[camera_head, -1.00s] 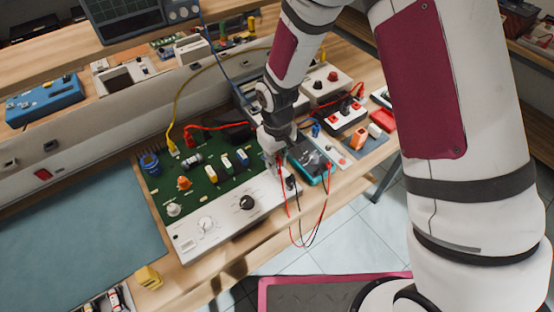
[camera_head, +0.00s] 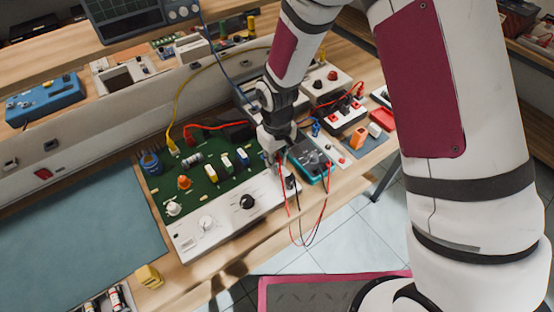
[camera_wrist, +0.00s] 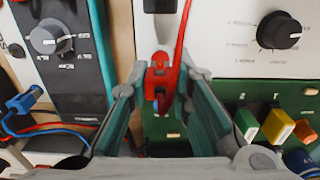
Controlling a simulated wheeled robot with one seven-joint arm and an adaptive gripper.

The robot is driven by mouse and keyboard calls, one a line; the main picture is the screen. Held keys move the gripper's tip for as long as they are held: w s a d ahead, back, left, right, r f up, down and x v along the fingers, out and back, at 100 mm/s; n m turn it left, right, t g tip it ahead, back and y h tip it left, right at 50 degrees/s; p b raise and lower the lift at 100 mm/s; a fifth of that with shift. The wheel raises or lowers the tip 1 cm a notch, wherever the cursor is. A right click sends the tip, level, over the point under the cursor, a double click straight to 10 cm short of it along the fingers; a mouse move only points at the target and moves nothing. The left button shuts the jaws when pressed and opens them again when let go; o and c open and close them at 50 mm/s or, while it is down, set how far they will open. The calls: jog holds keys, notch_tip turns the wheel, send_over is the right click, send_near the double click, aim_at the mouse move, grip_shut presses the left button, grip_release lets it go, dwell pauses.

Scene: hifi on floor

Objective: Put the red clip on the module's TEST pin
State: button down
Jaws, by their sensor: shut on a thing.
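The red clip (camera_wrist: 160,82) sits between the fingers of my gripper (camera_wrist: 161,88) in the wrist view, with its red lead running up and away. My gripper is shut on it. In the head view my gripper (camera_head: 275,152) is over the right end of the module, a green board with a white front panel (camera_head: 232,218). In the wrist view the panel (camera_wrist: 228,50) and part of the green board lie below the clip. I cannot make out the TEST pin, or whether the clip touches anything.
A teal multimeter (camera_head: 310,162) lies close to the right of my gripper. Red and black leads (camera_head: 303,238) hang over the bench's front edge. Yellow, orange and white parts stand on the board. A blue mat (camera_head: 80,235) leaves free room at left.

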jog(key=shift+f+b, duration=0.3)
jog(key=shift+f, duration=0.5)
dwell(0.8)
jog(key=c, duration=1.4)
grip_release()
jog(key=shift+o, duration=0.2)
jog(key=shift+r, duration=0.1)
notch_tip(320, 180, up, 12)
jog(key=shift+f, duration=0.1)
